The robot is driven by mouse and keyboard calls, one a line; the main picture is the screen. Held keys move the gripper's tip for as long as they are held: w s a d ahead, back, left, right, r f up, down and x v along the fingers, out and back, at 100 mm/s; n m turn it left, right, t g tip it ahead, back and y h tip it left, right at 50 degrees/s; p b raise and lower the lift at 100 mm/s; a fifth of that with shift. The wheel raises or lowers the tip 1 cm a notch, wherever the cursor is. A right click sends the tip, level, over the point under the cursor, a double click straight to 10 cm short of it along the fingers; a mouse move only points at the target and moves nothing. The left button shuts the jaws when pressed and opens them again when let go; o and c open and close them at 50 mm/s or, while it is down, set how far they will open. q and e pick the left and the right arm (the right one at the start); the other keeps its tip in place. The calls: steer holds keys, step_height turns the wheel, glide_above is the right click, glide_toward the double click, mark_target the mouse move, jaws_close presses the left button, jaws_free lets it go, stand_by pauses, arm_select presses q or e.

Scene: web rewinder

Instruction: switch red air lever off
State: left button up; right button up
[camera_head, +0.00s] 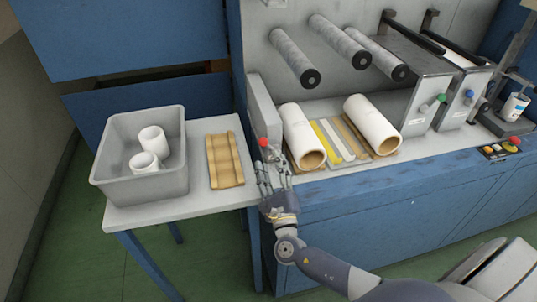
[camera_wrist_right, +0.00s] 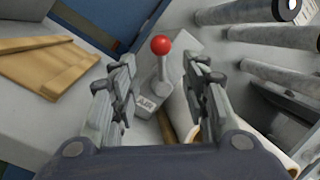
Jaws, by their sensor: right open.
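The red air lever (camera_wrist_right: 161,45) has a round red ball on a grey stem, on a grey base marked AIR (camera_wrist_right: 147,104). In the right wrist view it stands between and beyond my open fingers, with clear space on both sides. In the head view its red ball (camera_head: 264,143) shows just past my right gripper's fingertips, at the left end of the machine ledge. My right gripper (camera_head: 272,172) is open and empty, and it also shows in the right wrist view (camera_wrist_right: 158,80). My left gripper is not in view.
Two white rolls (camera_head: 303,136) (camera_head: 372,124) lie right of the lever. Grey rollers (camera_head: 294,58) stick out above. A side table holds a wooden cradle (camera_head: 225,160) and a grey bin (camera_head: 176,181) with white rolls. A control panel (camera_head: 500,149) is at the far right.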

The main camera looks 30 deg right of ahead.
steer(key=v, duration=0.6)
steer(key=shift+s, duration=0.35)
steer(key=shift+a+f, duration=0.1)
steer(key=shift+f, duration=0.05)
